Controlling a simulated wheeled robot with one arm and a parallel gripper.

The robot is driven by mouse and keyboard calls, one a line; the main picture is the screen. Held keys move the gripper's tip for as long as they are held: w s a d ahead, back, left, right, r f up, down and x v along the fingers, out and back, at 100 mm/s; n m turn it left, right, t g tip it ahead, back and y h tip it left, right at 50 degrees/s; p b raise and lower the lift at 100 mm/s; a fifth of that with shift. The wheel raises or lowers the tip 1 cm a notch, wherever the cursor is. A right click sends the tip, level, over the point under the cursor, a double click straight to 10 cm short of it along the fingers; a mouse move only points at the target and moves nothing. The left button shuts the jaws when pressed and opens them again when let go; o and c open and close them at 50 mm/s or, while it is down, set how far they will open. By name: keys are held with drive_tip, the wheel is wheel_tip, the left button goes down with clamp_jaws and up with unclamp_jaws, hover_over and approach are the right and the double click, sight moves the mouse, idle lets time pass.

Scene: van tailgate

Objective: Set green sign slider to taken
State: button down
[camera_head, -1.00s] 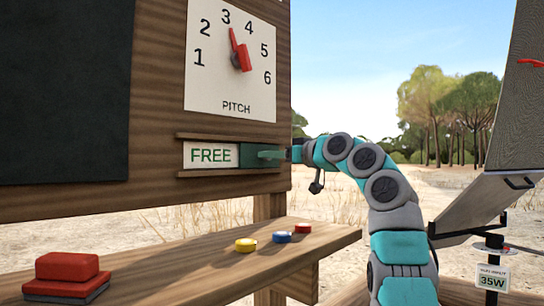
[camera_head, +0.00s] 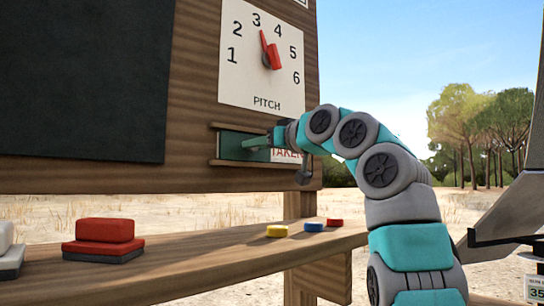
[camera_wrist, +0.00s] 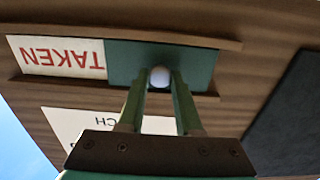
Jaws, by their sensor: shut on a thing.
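The green sign slider (camera_head: 238,149) sits at the left end of its slot between two wooden rails on the board. The red word TAKEN (camera_head: 287,155) shows to its right, partly hidden behind my gripper. In the wrist view the green slider (camera_wrist: 205,66) and the whole TAKEN label (camera_wrist: 58,58) are seen upside down, and the FREE label is covered. My gripper (camera_head: 250,144) is at the slider; in the wrist view its two fingers (camera_wrist: 160,80) are shut on the slider's round white knob (camera_wrist: 160,76).
A pitch dial (camera_head: 265,60) with a red pointer is above the slot. A dark panel (camera_head: 85,80) is to the left. The wooden shelf (camera_head: 200,262) below holds a red block (camera_head: 104,235) and several coloured discs. A grey tilted panel (camera_head: 510,215) stands at the right.

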drive_tip(key=shift+s+a, duration=0.35)
drive_tip(key=shift+a, duration=0.2)
drive_tip(key=c, duration=0.6)
unclamp_jaws()
drive_tip(key=shift+s, duration=0.1)
drive_tip(key=b+v, duration=0.2)
drive_tip(key=v, duration=0.5)
drive_tip(key=shift+s+d+b, duration=0.2)
drive_tip(key=shift+s+b, duration=0.05)
drive_tip(key=shift+b, duration=0.1)
